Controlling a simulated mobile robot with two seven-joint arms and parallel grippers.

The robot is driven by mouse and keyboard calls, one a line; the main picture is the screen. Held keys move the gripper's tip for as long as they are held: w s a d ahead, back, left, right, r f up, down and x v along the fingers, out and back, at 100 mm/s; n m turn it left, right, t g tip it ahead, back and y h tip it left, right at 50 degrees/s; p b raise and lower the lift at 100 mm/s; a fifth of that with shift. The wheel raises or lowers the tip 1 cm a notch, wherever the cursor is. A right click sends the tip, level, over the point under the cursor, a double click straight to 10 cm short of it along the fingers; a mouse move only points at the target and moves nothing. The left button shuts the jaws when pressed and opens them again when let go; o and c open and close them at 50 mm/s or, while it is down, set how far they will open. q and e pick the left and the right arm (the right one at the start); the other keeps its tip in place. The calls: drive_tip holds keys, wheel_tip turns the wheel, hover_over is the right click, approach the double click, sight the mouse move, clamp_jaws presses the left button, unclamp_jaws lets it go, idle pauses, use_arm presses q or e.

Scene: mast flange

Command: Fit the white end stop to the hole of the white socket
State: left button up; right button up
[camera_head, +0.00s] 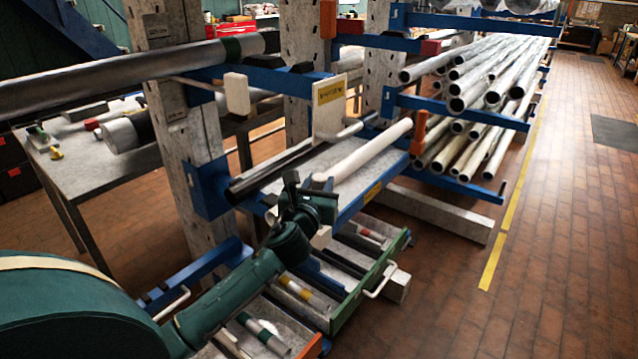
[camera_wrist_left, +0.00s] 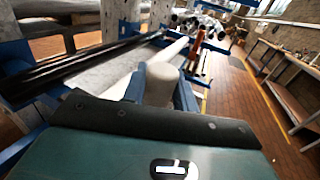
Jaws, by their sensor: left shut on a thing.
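My left gripper (camera_head: 308,192) is at the near end of the blue rack shelf. In the left wrist view its blue fingers (camera_wrist_left: 160,92) are shut on a pale white piece with a rounded top (camera_wrist_left: 161,78), which I take to be the white end stop. In the head view that piece is mostly hidden by the gripper. A small white block (camera_head: 321,237) shows just below the gripper, beside the shelf's front edge. It may be the white socket; its hole cannot be made out. My right gripper is not in view.
A long white tube (camera_head: 375,150) lies on the shelf just beyond the gripper. A white plate with a yellow label (camera_head: 330,105) stands behind. A green-edged drawer (camera_head: 365,285) with a white handle sits below. Metal pipes (camera_head: 480,75) fill the right rack. The brick floor is clear at right.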

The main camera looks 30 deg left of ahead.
use_arm(q)
drive_tip(key=shift+f+b, duration=0.7)
drive_tip(key=shift+f, duration=0.4)
drive_tip(key=o, duration=1.1)
drive_tip(key=v, duration=1.3)
drive_tip(key=shift+s, duration=0.1)
